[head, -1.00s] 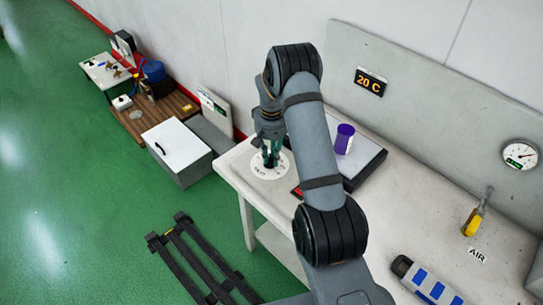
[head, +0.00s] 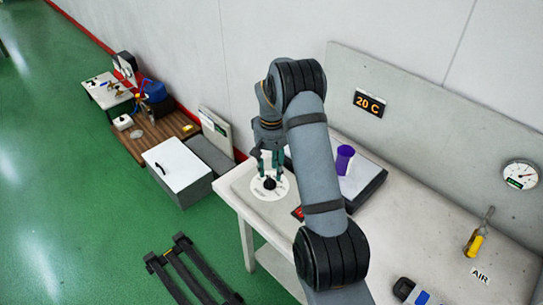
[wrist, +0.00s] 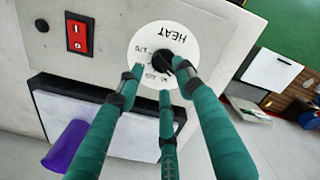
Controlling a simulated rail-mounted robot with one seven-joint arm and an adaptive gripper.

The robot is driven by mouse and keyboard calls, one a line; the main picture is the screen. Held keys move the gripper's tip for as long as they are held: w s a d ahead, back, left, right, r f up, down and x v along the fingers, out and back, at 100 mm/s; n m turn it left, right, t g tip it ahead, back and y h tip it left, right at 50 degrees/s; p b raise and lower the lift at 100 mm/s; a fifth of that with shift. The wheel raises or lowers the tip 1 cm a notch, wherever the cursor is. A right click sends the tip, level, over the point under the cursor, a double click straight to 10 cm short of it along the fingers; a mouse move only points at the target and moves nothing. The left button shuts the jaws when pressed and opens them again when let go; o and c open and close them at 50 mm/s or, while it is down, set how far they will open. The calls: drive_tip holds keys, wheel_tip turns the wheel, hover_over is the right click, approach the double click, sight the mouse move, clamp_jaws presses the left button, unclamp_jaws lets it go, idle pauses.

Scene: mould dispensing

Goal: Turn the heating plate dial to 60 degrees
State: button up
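The heating plate dial is a black knob (wrist: 163,60) at the centre of a white round scale marked HEAT (wrist: 140,40). It also shows in the head view (head: 270,184), near the table's left corner. My gripper (wrist: 160,76) has teal fingers spread apart with nothing between them. In the head view it (head: 269,172) is just above the dial, pointing down. In the wrist view one fingertip overlaps the knob's right edge; I cannot tell if they touch. The wall display (head: 369,104) reads 20 C. The heating plate (head: 369,191) is partly hidden behind my arm.
A purple container (head: 344,160) stands on the heating plate. A red switch (wrist: 79,36) sits beside the dial. A round gauge (head: 520,175) and a yellow-handled tool (head: 476,240) are at the right. A white-topped box (head: 178,162) stands on the floor left of the table.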

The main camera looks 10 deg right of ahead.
sight(271, 180)
wheel_tip(271, 180, up, 8)
drive_tip(key=shift+f, duration=0.15)
idle(0.5)
wheel_tip(271, 180, down, 12)
drive_tip(key=shift+f, duration=0.1)
idle(0.3)
idle(0.4)
